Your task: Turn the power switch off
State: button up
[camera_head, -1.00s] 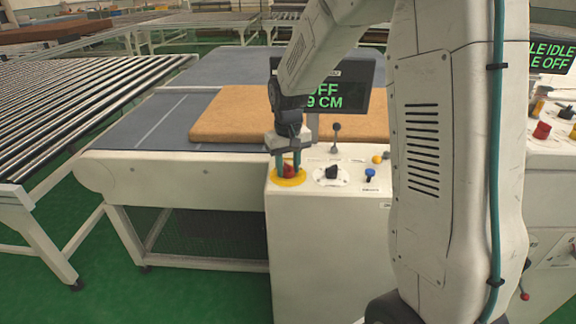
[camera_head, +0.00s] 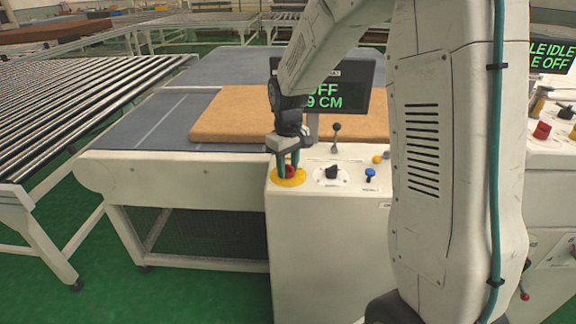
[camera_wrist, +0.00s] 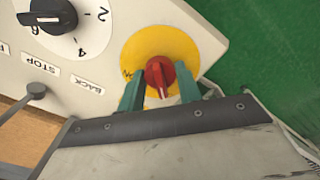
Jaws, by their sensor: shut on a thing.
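The power switch is a red knob (camera_wrist: 160,76) with a white pointer line, set on a round yellow plate (camera_wrist: 150,50) on the white control console. In the head view the red knob (camera_head: 289,171) shows low between my fingers, and the yellow plate (camera_head: 296,181) surrounds it. My gripper (camera_head: 288,169) points down over it. In the wrist view my gripper (camera_wrist: 160,88) has one teal finger on each side of the knob and is shut on it. The pointer line runs toward the gripper side of the wrist picture. The fingers' contact with the knob is partly hidden.
Beside the switch stand a black dial (camera_head: 331,173), a blue button (camera_head: 370,174), a yellow button (camera_head: 377,159) and an upright lever (camera_head: 336,135). A screen (camera_head: 342,88), partly hidden by my arm, reads "OFF". A brown mattress (camera_head: 230,115) lies on the conveyor behind.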

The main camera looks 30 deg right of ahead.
aim_at(288, 165)
jog(key=o, duration=1)
notch_tip(288, 165, up, 8)
jog(key=shift+f, duration=0.1)
jog(key=s+a+r+m, duration=0.1)
jog(key=s+a+r, duration=0.1)
jog(key=s, duration=0.8)
jog(key=s+a+r+m+t, duration=0.1)
jog(key=s+a+r, duration=0.1)
jog(key=s, duration=0.8)
jog(key=s+a+r+m, duration=0.1)
jog(key=s+a+r, duration=0.1)
jog(key=s, duration=0.8)
jog(key=shift+s+r, duration=0.15)
jog(key=shift+r, duration=0.15)
